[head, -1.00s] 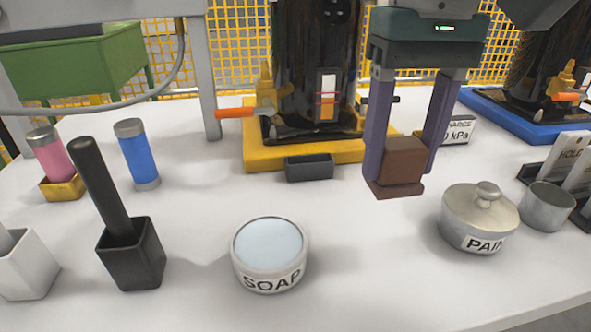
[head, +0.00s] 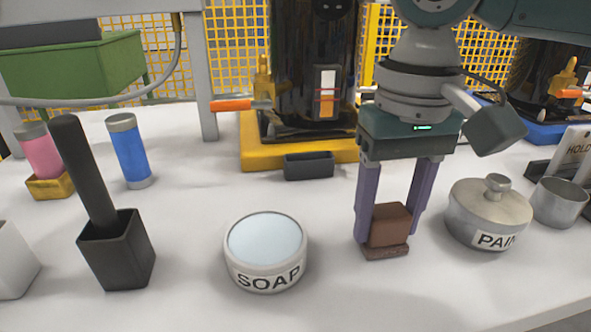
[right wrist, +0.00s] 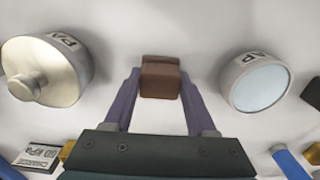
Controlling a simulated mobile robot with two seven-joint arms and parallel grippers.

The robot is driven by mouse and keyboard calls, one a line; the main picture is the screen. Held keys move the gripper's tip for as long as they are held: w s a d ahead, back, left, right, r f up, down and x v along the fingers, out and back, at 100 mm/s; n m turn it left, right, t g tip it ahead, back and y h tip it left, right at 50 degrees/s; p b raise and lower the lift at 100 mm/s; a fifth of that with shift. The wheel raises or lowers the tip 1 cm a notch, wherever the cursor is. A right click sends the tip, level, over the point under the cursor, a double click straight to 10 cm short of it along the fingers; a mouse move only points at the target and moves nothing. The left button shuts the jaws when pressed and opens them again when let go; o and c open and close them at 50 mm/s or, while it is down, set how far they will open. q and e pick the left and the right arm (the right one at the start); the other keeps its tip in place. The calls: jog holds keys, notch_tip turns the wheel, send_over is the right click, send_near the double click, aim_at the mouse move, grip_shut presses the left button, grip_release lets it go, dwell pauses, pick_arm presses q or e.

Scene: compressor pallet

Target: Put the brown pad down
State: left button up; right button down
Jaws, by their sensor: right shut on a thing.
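The brown pad (head: 386,251), a brown block on a slightly wider flat base, is between the two purple fingers of my right gripper (head: 389,230). The gripper points down and is shut on the pad's block. The pad is upright, at or just above the white tabletop, between the soap bowl and the paint pot; I cannot tell whether its base touches. The pad also shows between the fingertips in the right wrist view (right wrist: 160,78). My left gripper is not in view.
The soap bowl (head: 265,252) is left of the pad, and the lidded paint pot (head: 488,216) is close on its right. A small dark tray (head: 309,166) lies behind, before a yellow base (head: 258,157). The white table (head: 340,300) is clear in front.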

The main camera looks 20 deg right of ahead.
aim_at(389, 212)
jog(key=shift+c, duration=1)
grip_release()
notch_tip(389, 212, up, 12)
jog(key=p, duration=0.5)
jog(key=shift+r, duration=0.1)
